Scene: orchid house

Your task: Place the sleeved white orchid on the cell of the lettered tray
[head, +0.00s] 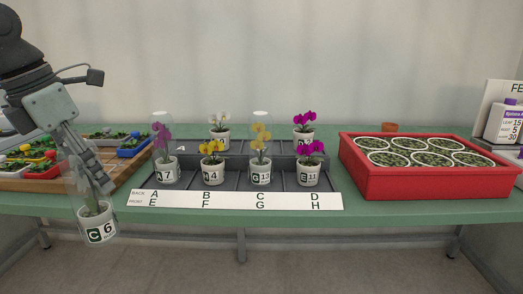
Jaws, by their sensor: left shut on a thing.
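My left gripper (103,187) is shut on the stem of a potted plant in a clear sleeve. Its white pot (100,224) reads C 6 and hangs tilted in front of the table's edge, left of the tray. Its bloom is hidden by the gripper. The dark lettered tray (235,183) stands mid-table, with a strip marking back A to D and front E to H. The back-left cell, with a letter A (181,149), looks empty. The back cell behind the sleeved yellow orchid (261,138) is largely hidden. My right gripper is not in view.
The tray's front row also holds a sleeved purple orchid (162,140), a yellow one (211,150) and a magenta one (311,150). Behind are an unsleeved white orchid (219,120) and another magenta one (304,120). A red crate (430,184) of pots stands right.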

